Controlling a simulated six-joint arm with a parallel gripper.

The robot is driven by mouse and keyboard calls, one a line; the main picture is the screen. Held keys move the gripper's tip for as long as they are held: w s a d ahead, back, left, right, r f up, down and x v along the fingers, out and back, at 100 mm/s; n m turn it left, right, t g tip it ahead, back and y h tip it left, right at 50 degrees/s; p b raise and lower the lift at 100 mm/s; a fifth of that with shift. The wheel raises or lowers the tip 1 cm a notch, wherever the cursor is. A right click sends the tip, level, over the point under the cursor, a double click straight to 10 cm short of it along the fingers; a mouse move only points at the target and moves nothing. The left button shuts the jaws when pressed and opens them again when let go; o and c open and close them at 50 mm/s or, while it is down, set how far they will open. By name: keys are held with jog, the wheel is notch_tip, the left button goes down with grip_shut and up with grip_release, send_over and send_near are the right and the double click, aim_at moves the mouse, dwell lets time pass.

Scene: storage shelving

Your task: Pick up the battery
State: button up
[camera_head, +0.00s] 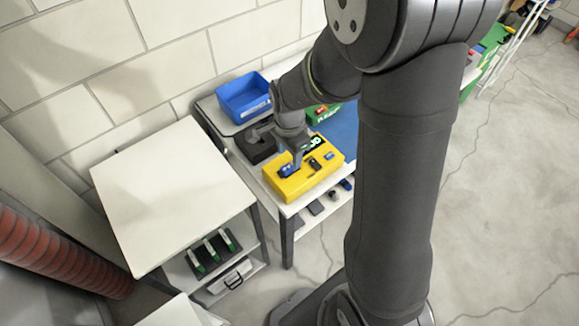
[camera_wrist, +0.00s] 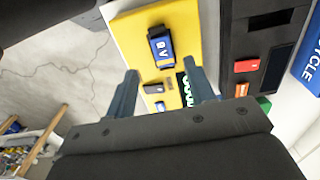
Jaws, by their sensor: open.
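A yellow block (camera_head: 322,178) lies on the white table. A blue battery marked 9V (camera_wrist: 161,46) sits upright or partly set in it; I cannot tell which. The same blue piece seems to show at the block's left end in the head view (camera_head: 287,170). My gripper (camera_wrist: 161,68) is open, with its two grey fingers spread over the yellow block. In the wrist view the battery appears just beyond the fingertips, between their lines, and nothing is held. In the head view my gripper (camera_head: 296,158) is above the block's left part, its fingertips hard to make out.
Smaller dark pieces (camera_wrist: 153,88) and a green-lit display (camera_wrist: 186,90) are also on the block. A black holder (camera_head: 256,147), blue bin (camera_head: 244,98) and green bin (camera_head: 322,113) stand behind. An empty white tabletop (camera_head: 170,190) lies left.

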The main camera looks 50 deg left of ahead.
aim_at(289, 166)
jog(key=shift+w+a+f, duration=0.1)
jog(key=shift+f, duration=1.3)
jog(key=shift+w+a+f, duration=0.1)
jog(key=shift+f, duration=1.25)
grip_shut()
